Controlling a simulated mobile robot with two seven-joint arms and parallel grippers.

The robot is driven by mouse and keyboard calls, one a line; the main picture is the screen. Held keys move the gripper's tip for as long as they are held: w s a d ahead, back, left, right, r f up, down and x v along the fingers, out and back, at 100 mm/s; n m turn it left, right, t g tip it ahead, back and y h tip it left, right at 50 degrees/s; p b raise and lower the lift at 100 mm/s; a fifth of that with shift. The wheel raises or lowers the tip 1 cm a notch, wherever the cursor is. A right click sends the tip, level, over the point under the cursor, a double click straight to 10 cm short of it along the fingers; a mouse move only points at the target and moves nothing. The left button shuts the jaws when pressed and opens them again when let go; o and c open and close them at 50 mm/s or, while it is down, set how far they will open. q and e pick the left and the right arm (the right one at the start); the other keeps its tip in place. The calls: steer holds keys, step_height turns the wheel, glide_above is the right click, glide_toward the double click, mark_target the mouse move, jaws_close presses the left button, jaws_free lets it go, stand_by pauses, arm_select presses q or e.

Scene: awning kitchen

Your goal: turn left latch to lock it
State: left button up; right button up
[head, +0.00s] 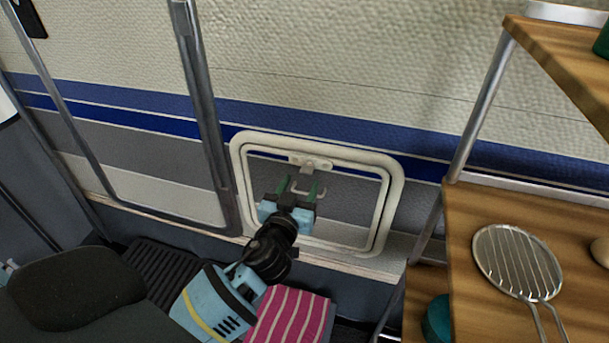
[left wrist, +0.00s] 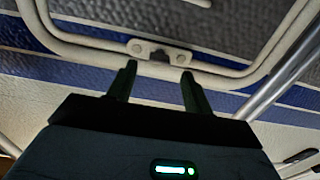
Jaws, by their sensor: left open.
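A pale framed hatch (head: 388,215) is set in the grey lower part of the trailer wall. A small pale latch fitting (head: 310,161) sits at the middle of its top edge. In the left wrist view this fitting (left wrist: 135,47) shows with two round screw heads and a dark gap between them. I cannot tell whether it is turned. My left gripper (head: 298,187) is open in front of the hatch, just below the fitting in the head view. In the left wrist view its fingertips (left wrist: 159,71) are apart with nothing visible between them. My right gripper is not in view.
A wooden shelf unit (head: 460,215) with a wire strainer (head: 517,262) stands at the right. A pink striped cloth (head: 290,316) lies below the hatch. A dark rounded seat-like shape (head: 75,280) is at lower left. A metal post (head: 202,100) stands left of the hatch.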

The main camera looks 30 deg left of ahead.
mark_target(306, 173)
arm_select(q)
steer(key=shift+x, duration=1.95)
steer(key=c, duration=1)
